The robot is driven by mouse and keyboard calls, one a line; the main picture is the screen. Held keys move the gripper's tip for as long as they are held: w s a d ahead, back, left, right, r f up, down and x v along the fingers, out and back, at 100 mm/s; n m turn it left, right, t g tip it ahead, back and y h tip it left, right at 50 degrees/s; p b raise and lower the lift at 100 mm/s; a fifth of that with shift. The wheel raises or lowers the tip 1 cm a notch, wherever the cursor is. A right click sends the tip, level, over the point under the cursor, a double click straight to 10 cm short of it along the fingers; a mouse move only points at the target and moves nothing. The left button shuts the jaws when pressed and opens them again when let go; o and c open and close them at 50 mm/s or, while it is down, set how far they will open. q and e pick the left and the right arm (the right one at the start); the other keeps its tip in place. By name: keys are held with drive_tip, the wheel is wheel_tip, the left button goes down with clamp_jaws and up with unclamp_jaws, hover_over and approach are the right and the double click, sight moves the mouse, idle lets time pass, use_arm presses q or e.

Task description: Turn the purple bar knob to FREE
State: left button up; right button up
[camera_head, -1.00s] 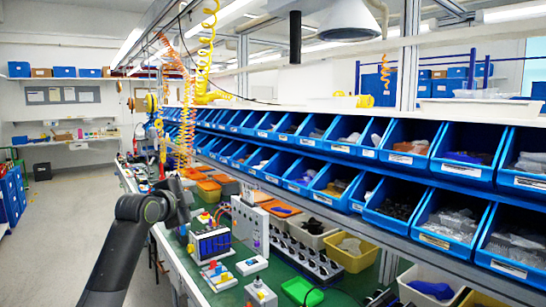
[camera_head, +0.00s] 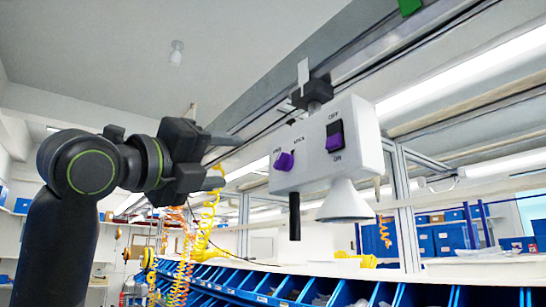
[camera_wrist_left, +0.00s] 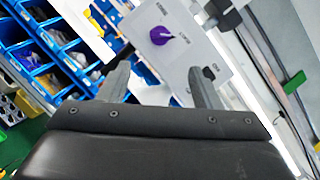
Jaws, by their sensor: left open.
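A white box (camera_head: 335,145) hangs from an overhead rail in the head view. My right gripper is not seen.
A white lamp-like cone (camera_head: 344,203) and a black tube (camera_head: 294,216) show below the box. Blue bins (camera_head: 270,284) line the shelf beneath. Open air lies between gripper and box.

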sight(278, 161)
use_arm(q)
drive_tip(key=p+x, duration=0.6)
drive_tip(key=x, duration=0.7)
drive_tip(key=shift+w+d+r, duration=0.1)
drive_tip(key=shift+w+d, duration=0.4)
drive_tip(key=c, duration=1)
